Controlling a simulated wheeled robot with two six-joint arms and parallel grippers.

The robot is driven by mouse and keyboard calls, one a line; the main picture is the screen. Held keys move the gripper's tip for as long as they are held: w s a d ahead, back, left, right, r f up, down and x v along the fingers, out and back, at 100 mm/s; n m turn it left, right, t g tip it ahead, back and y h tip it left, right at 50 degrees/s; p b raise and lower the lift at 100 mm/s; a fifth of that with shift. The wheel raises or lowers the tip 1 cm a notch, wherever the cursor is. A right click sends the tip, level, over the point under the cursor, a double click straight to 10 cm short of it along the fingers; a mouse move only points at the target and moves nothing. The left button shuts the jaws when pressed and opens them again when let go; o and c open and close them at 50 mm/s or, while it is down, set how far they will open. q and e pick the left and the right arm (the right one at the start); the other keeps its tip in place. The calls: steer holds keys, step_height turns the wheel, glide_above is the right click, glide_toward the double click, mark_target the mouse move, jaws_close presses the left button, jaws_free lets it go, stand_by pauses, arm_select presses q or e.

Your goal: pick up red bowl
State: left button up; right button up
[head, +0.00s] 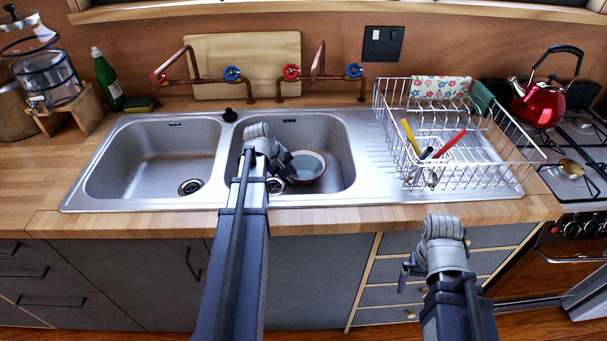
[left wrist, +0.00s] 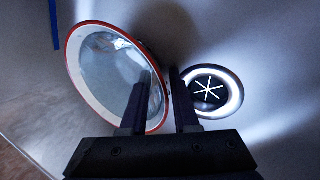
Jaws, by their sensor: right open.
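The red bowl (head: 312,168) sits in the right-hand sink basin, with a red rim and a pale interior. In the left wrist view the bowl (left wrist: 98,75) fills the left side and looks tilted. My left gripper (head: 284,168) reaches down into the basin at the bowl's left side. In the left wrist view its fingers (left wrist: 160,98) are apart, one over the bowl's inside and one beyond its rim; contact is not clear. My right gripper (head: 408,272) is open in front of the drawers, below the counter edge, away from the bowl.
The basin drain (left wrist: 210,90) lies right beside the bowl. The left basin (head: 155,155) is empty. A wire dish rack (head: 455,160) with utensils stands right of the sink. Copper taps (head: 315,75) rise behind the basins. A red kettle (head: 540,103) is on the stove.

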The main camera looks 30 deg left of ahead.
arm_select(q)
jaws_close()
steer(key=shift+s, duration=0.1)
stand_by(1.2)
